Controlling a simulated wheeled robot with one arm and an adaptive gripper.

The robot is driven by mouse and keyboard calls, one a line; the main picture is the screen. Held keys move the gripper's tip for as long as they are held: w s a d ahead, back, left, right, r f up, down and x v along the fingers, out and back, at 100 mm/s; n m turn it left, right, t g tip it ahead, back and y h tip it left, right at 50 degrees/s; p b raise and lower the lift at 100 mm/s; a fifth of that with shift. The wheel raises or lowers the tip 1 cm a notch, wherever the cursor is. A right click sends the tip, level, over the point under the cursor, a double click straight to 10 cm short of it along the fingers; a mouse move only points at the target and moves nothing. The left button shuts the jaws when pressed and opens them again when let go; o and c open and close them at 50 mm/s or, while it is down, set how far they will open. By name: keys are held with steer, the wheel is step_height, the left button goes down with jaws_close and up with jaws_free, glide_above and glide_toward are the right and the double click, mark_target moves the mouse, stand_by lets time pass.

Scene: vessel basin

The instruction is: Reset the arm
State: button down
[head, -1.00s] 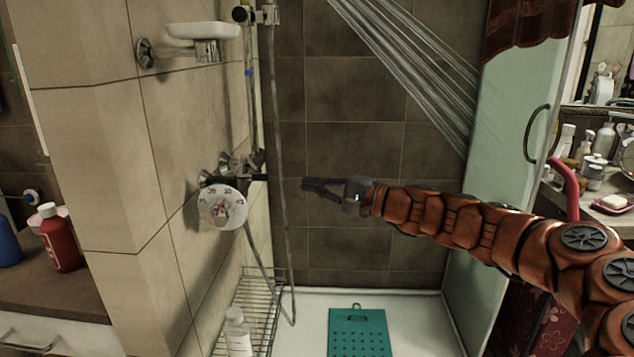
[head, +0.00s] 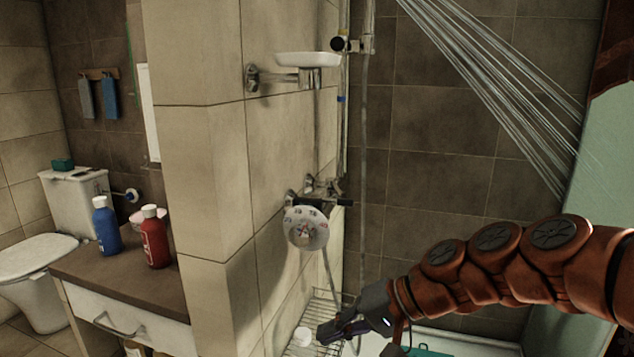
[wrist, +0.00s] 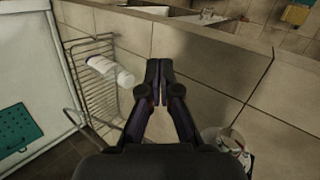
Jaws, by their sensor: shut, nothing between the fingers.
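My gripper (head: 343,330) is at the lower middle of the head view, with my orange arm reaching in from the right. In the wrist view my gripper (wrist: 159,72) has its two fingers together and empty, in front of the tiled wall. The round shower dial (head: 306,228) is on the wall above my gripper in the head view. It also shows at the lower right of the wrist view (wrist: 228,142). My gripper is apart from the dial. Water streams (head: 490,85) fall at the upper right.
A wire rack (wrist: 92,80) with a white bottle (wrist: 112,71) is left of my fingers. A green mat (wrist: 18,125) lies on the shower floor. A soap dish (head: 308,59) juts from the wall. Blue (head: 106,226) and red (head: 154,237) bottles stand on a counter (head: 120,277).

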steer(key=s+d+f+n+g+h, duration=0.1)
steer(key=s+d+f+g+h, duration=0.1)
steer(key=s+d+f+h, duration=0.55)
steer(key=s+d+f+g+h, duration=0.3)
steer(key=s+d+f, duration=0.2)
steer(key=s+d, duration=0.5)
step_height(320, 180, up, 22)
steer(key=s+a+t+p, duration=0.1)
steer(key=s+a+p, duration=0.1)
steer(key=p, duration=1.8)
steer(key=shift+s+f+p, duration=0.2)
steer(key=shift+s+p, duration=0.2)
steer(key=shift+d, duration=0.1)
